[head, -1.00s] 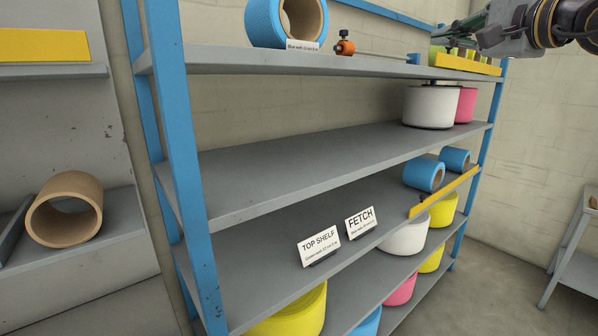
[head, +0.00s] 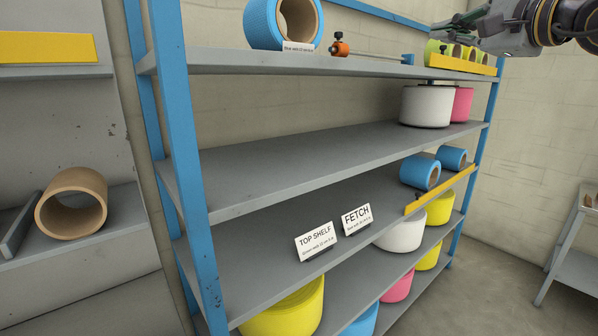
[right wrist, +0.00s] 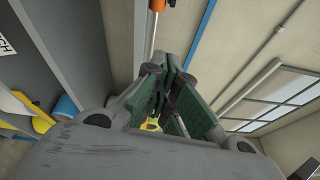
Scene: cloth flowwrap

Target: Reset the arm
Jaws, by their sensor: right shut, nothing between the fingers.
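My right gripper (head: 456,25) is at the upper right of the head view, its arm coming in from the right edge. It is shut and empty, in front of the right end of the top shelf (head: 370,63) and above a row of green rolls (head: 437,49). In the right wrist view the green-padded fingers (right wrist: 166,92) are closed together, pointing away from the camera. My left gripper is not in view.
The blue-posted rack bears a blue roll (head: 262,24), an orange-knobbed rod (head: 339,48), white (head: 425,106) and pink rolls (head: 462,104). A cardboard core (head: 72,203) lies left. The second shelf's left is bare.

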